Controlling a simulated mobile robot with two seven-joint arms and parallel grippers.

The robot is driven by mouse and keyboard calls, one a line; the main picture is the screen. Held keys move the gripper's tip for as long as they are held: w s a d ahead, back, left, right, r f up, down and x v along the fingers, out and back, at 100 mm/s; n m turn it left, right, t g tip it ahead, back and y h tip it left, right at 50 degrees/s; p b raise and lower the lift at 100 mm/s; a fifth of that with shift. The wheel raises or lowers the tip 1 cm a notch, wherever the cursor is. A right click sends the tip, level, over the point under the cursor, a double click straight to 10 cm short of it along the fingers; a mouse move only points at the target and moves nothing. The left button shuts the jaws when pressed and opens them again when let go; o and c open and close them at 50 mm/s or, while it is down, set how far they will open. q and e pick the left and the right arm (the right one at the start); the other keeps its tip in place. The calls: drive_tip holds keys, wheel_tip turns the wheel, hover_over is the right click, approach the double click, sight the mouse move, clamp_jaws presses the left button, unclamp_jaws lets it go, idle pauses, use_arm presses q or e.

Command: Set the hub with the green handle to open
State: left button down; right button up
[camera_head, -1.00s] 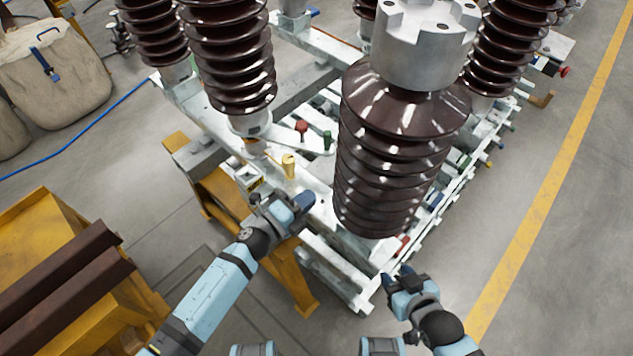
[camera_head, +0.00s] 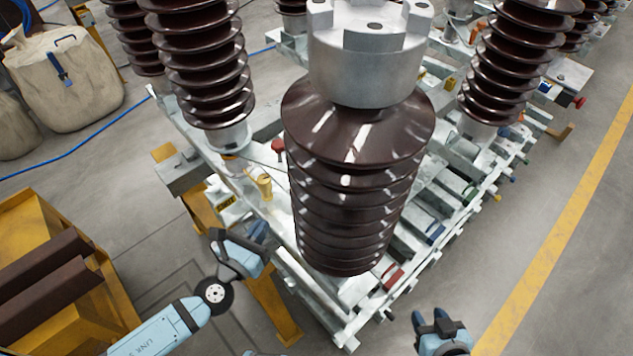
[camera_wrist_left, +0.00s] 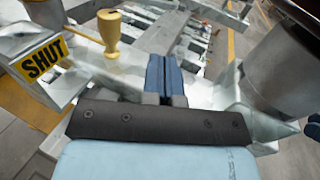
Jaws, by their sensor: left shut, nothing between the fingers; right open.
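The upright green handle seen a second ago beside the red handle (camera_head: 278,149) is now out of sight, likely behind the large brown insulator (camera_head: 350,195). A yellow handle (camera_head: 264,187) stands upright on the frame and shows in the left wrist view (camera_wrist_left: 109,35), beside a yellow SHUT label (camera_wrist_left: 43,60). My left gripper (camera_head: 260,230) is shut and empty, just in front of the yellow handle; its blue fingers (camera_wrist_left: 164,75) are together in the wrist view. My right gripper (camera_head: 432,318) is open and empty at the bottom, off the frame's front corner.
Other ribbed insulators (camera_head: 205,75) stand on the pale metal frame (camera_head: 315,300). Small coloured knobs and blocks, including a red block (camera_head: 393,277), line its right side. A yellow stand with brown beams (camera_head: 45,280) is at left. The floor at right is clear.

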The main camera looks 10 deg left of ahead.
use_arm(q)
drive_tip(key=x, duration=0.4)
drive_tip(key=p+x, duration=0.1)
drive_tip(key=x, duration=0.3)
drive_tip(key=p+x, duration=0.1)
drive_tip(key=x, duration=0.3)
drive_tip(key=shift+w+r, duration=0.3)
drive_tip(key=shift+w, duration=0.05)
drive_tip(key=shift+w+d, duration=0.15)
drive_tip(key=shift+w, duration=0.4)
use_arm(e)
drive_tip(key=shift+s+a+r, duration=0.1)
drive_tip(key=shift+s+r, duration=0.05)
drive_tip(key=shift+r, duration=0.65)
